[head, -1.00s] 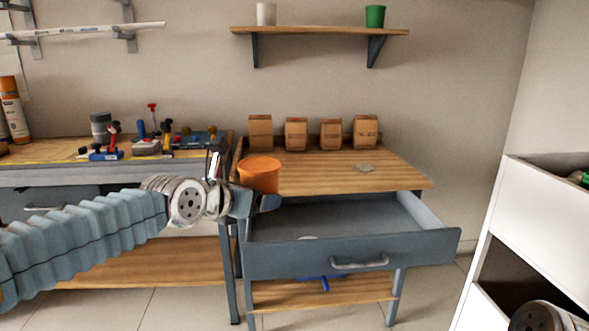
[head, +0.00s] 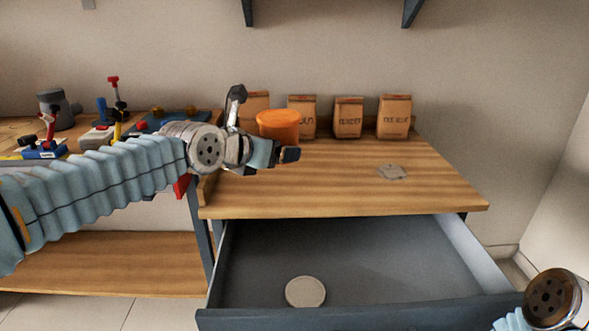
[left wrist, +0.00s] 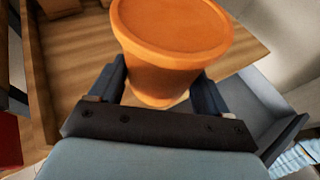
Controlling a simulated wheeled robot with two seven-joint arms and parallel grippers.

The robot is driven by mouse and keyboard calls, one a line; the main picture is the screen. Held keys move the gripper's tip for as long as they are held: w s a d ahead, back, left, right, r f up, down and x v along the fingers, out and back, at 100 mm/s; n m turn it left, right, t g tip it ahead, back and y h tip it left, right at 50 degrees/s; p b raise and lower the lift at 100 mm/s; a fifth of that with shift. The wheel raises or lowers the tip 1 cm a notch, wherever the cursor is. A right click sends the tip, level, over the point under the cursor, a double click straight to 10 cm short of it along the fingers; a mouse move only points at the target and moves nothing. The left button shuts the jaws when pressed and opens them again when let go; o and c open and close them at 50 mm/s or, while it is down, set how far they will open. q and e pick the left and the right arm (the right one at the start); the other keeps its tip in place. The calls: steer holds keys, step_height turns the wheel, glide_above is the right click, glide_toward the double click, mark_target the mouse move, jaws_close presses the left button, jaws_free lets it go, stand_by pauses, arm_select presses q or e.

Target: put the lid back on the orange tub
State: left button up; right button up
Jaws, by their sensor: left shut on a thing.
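The orange tub (head: 278,124) is held over the left part of the wooden workbench top (head: 340,190). My left gripper (head: 280,152) is shut on it. In the left wrist view, the tub (left wrist: 172,60) sits between the two fingers (left wrist: 160,85), tapering downward, with its round orange top facing up. I cannot tell for sure whether that top is closed or a view inside. A pale round disc (head: 305,292), lid-like, lies flat in the open drawer. My right gripper is out of view; only part of my right arm shows at the lower right.
The open grey drawer (head: 370,255) juts out from under the bench top. Several brown paper bags (head: 348,117) stand along the back. A small grey flat piece (head: 392,172) lies on the right of the top. Tools crowd the left bench. The middle of the top is clear.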

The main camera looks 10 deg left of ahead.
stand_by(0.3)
arm_select(q)
steer(key=w+a+f, duration=0.1)
steer(key=w+f, duration=0.2)
steer(key=w, duration=0.4)
steer(key=b, duration=0.2)
glide_above(285, 181)
steer(key=f, duration=0.6)
steer(key=shift+s+d, duration=0.1)
steer(key=shift+s, duration=0.3)
steer(key=shift+w+f+b, duration=0.2)
steer(key=shift+f+b, duration=0.15)
steer(key=shift+f, duration=0.65)
steer(key=shift+w+f+b, duration=0.2)
steer(key=shift+f+b, duration=0.1)
steer(key=shift+f, duration=0.7)
